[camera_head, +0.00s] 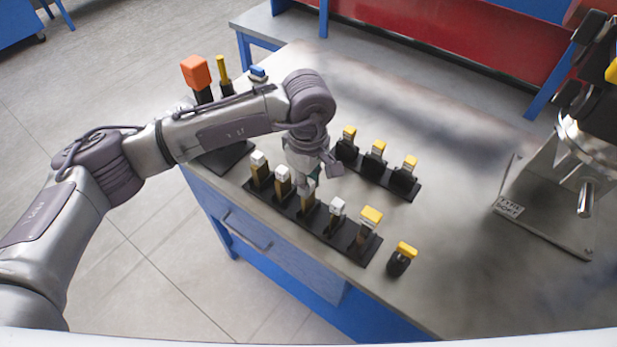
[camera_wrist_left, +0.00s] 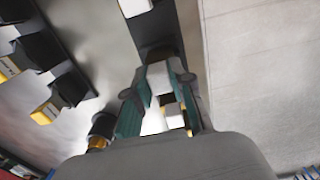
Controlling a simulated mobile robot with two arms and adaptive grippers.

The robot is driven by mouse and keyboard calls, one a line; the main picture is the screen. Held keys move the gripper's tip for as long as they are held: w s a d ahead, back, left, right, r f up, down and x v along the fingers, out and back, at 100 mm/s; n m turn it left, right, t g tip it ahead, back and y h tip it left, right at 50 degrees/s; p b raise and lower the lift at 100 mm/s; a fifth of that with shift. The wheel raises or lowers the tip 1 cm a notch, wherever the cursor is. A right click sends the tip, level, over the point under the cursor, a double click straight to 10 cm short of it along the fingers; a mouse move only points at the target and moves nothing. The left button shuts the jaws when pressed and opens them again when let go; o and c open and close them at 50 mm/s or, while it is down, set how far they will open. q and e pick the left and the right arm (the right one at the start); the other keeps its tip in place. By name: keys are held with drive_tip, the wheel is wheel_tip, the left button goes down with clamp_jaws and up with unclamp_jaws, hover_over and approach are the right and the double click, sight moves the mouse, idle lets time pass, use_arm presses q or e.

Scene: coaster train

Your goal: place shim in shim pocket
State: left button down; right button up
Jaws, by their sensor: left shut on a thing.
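My left gripper (camera_head: 310,180) points down over the middle of the front black rack (camera_head: 345,244). It is shut on a white-capped piece (camera_head: 307,190) in that rack's row. In the left wrist view its green-sided fingers (camera_wrist_left: 160,105) are close around a white cap (camera_wrist_left: 158,77). I cannot tell which piece is the shim, nor see a shim pocket clearly. Other white-capped pieces (camera_head: 282,175) and a yellow-capped piece (camera_head: 371,217) stand upright in the same rack. The lower end of the gripped piece is hidden.
Behind stands another rack with yellow-capped pieces (camera_head: 375,157). A yellow-capped black piece (camera_head: 402,258) stands alone near the front edge. An orange-topped block (camera_head: 196,72) is at the back left. A metal fixture (camera_head: 550,205) is at right, with bare table between.

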use_arm(q)
drive_tip(key=shift+f, duration=0.45)
use_arm(e)
drive_tip(key=shift+r, duration=0.25)
drive_tip(key=shift+d, duration=0.1)
use_arm(q)
drive_tip(key=shift+f, duration=0.1)
drive_tip(key=c, duration=1.5)
unclamp_jaws()
drive_tip(key=shift+f, duration=0.1)
drive_tip(key=o, duration=0.5)
use_arm(e)
drive_tip(key=shift+d+f, duration=0.2)
drive_tip(key=shift+d, duration=0.05)
